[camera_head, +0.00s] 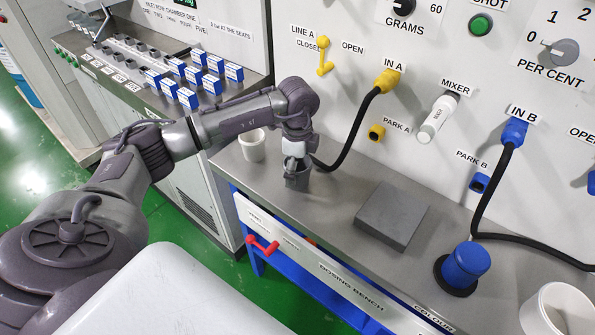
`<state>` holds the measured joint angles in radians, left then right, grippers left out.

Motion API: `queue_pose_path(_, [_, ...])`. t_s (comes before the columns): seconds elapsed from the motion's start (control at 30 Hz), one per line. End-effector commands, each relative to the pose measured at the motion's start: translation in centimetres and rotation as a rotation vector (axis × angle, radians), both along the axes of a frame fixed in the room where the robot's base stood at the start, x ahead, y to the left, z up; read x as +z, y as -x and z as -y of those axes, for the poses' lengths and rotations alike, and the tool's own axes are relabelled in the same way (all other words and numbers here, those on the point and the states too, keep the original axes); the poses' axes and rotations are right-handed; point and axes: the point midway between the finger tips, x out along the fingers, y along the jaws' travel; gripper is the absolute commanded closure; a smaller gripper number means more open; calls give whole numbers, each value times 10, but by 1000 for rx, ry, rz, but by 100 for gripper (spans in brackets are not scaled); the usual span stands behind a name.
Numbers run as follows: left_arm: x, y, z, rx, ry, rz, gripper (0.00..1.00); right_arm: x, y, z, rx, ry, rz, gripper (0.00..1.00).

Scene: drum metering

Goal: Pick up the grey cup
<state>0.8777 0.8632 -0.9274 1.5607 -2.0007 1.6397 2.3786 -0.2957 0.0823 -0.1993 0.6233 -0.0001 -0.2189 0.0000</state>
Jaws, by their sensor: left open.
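The grey cup (297,182) stands upright on the steel bench top, near its left end. My left gripper (296,165) points down right over the cup, with its fingers at the rim. The jaws are open, and the gripper hides the cup's upper part. I cannot tell whether the fingers touch the cup or on which side of the wall they are. My right gripper is out of view.
A white cup (252,147) stands just left of the grey cup. A black hose (352,133) from IN A passes close behind my gripper. A white tub (556,313) stands at the right edge.

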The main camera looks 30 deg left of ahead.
Motion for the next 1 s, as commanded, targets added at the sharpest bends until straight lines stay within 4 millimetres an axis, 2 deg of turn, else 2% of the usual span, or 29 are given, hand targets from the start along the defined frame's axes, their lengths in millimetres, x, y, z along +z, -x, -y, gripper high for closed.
queue_pose_path(0.1, [-10,0,0,1,0,0,7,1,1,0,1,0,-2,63])
queue_pose_path(0.33, [-11,0,0,1,1,1,7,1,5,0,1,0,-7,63])
queue_pose_path(0.73, [-10,0,0,1,1,1,73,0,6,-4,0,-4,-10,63])
queue_pose_path(1.0, [-10,0,0,1,0,2,73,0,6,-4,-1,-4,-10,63])
